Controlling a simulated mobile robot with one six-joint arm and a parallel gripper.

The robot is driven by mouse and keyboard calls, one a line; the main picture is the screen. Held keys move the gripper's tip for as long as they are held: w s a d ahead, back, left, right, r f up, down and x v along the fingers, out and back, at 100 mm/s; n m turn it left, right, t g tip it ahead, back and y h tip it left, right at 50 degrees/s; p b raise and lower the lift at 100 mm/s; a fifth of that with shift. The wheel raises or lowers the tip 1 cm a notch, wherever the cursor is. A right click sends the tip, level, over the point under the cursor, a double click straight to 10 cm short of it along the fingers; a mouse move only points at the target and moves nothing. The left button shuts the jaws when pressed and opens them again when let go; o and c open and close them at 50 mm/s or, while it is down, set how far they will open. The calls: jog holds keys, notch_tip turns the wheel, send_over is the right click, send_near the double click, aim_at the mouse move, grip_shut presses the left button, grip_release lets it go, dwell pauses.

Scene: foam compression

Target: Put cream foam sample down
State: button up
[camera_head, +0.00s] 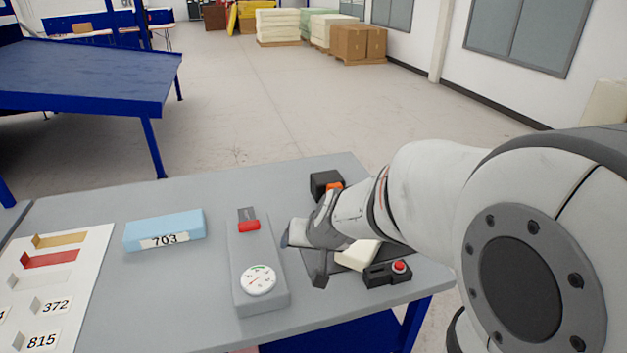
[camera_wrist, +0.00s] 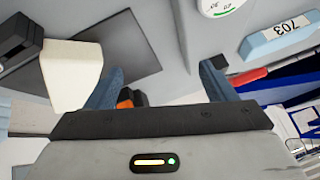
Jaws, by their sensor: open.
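The cream foam sample (camera_head: 357,255) is a pale block partly hidden under my arm in the head view, by the dark plate on the table. It shows more fully in the wrist view (camera_wrist: 72,72), at the left, outside my finger pair and close beside the left finger. It overlaps the dark plate (camera_wrist: 125,45) there; I cannot tell if all of it rests on the plate. My gripper (camera_head: 304,258) is open, and in the wrist view (camera_wrist: 160,82) nothing is between its fingers.
A grey gauge unit (camera_head: 258,280) with a red part stands left of my gripper. A black box with a red button (camera_head: 387,272) sits at the right, and another black box (camera_head: 323,183) behind. A blue block marked 703 (camera_head: 165,230) and a white sample board (camera_head: 70,285) lie left.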

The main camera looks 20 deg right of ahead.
jog(key=shift+o, duration=1.4)
jog(key=w+d+f+m+t+h+p, duration=0.1)
jog(key=w+d+m+h+p, duration=0.1)
jog(key=w+d, duration=0.4)
jog(key=shift+f+m+h, duration=0.2)
jog(key=shift+m+h, duration=0.3)
jog(key=shift+o, duration=0.9)
jog(key=d+f+m+h, duration=0.1)
jog(key=d, duration=0.1)
jog(key=d+f+m+g+h+p, duration=0.1)
jog(key=d+h, duration=0.1)
jog(key=d, duration=0.1)
jog(key=d+f+h, duration=0.1)
jog(key=d, duration=0.1)
jog(key=shift+w+d+f+m, duration=0.25)
jog(key=shift+d+m, duration=0.1)
jog(key=shift+m, duration=0.05)
jog(key=shift+d+f+h, duration=0.25)
jog(key=shift+f+h, duration=0.05)
jog(key=x, duration=0.3)
jog(key=b+x, duration=0.1)
jog(key=x, duration=0.3)
jog(key=shift+d, duration=0.45)
